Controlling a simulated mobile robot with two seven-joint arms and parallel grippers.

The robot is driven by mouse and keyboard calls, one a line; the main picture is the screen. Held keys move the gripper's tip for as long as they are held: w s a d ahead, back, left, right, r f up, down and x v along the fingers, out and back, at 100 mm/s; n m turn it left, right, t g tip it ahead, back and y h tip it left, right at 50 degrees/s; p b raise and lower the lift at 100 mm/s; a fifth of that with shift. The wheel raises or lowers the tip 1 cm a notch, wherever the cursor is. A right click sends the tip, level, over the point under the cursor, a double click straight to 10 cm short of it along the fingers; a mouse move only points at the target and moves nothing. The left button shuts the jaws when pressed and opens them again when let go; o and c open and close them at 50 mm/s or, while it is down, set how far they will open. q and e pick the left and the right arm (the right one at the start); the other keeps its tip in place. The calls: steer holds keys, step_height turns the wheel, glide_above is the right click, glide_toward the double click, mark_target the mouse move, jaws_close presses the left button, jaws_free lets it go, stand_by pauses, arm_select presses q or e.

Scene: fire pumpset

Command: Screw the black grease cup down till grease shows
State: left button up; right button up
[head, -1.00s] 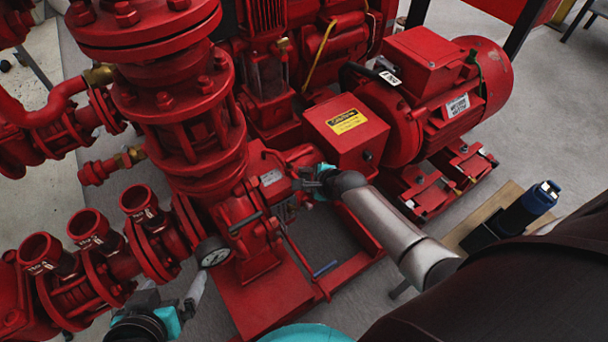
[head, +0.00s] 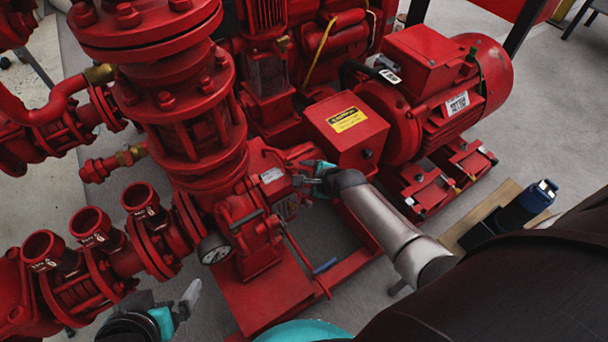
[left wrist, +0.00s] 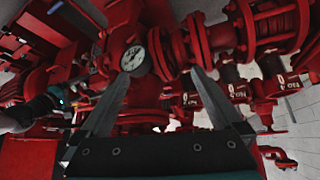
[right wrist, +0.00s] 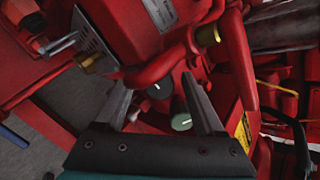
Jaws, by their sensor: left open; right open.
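The black grease cup (right wrist: 157,88) shows as a round dark cap in the right wrist view, under a red casting with a metal plate. My right gripper (right wrist: 157,77) is open, with the cap between its fingers in the picture; no contact is visible. A green round cap (right wrist: 181,122) sits lower, close beside the right-hand finger. No grease is visible. In the head view my right gripper (head: 314,176) is at the pump casing, and the cups cannot be made out there. My left gripper (head: 188,300) is open and empty, low at the left, away from the cup.
A pressure gauge (head: 214,248) stands out from the pump near my left gripper. A red motor (head: 440,95) and a box with a yellow label (head: 345,130) stand behind.

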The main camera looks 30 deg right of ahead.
steer(key=shift+s+r+p, duration=0.3)
steer(key=shift+r+p, duration=0.05)
steer(key=shift+p, duration=0.1)
arm_select(q)
steer(key=s+a+f+g+p, duration=0.1)
steer(key=s+f+p, duration=0.1)
steer(key=f, duration=0.3)
steer(key=s+a+f+g+y+p, duration=0.1)
steer(key=s+a+f+g+p, duration=0.1)
steer(key=f, duration=0.4)
steer(key=s+a+f+g+p, duration=0.1)
steer(key=s+a+f+p, duration=0.1)
steer(key=s+f+p, duration=0.2)
steer(key=shift+f+y+p, duration=0.3)
steer(key=shift+f+p, duration=0.45)
steer(key=shift+f, duration=0.4)
arm_select(e)
steer(key=v, duration=1.4)
steer(key=shift+s, duration=0.15)
